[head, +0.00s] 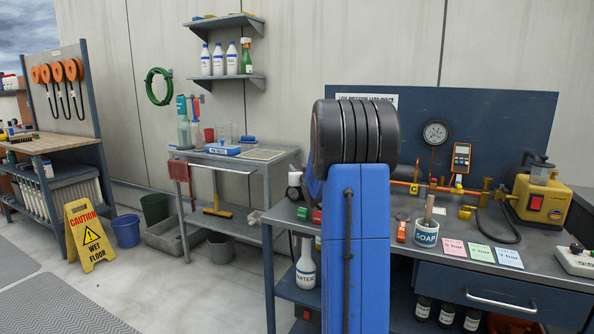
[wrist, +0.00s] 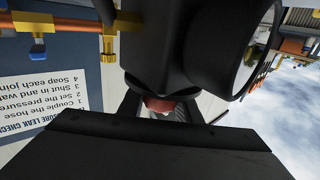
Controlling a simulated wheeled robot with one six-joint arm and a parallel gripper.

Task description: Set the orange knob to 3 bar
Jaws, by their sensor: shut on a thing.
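The orange knob (wrist: 158,103) shows as a small red-orange patch below a black body in the wrist view. My gripper (wrist: 158,112) is shut on it, with one dark finger on each side. Most of the knob is hidden by the black body and my gripper. A round gauge (wrist: 249,48) sits beside the black body, seen edge-on, so its reading cannot be told. In the head view, my arm hides my gripper and the knob.
In the head view, a dial gauge (head: 435,132) stands above brass pipework on the grey bench (head: 440,262). A soap cup (head: 426,233), coloured cards (head: 481,253) and a yellow pump (head: 541,198) stand there. A wet-floor sign (head: 88,235) stands on the floor at left.

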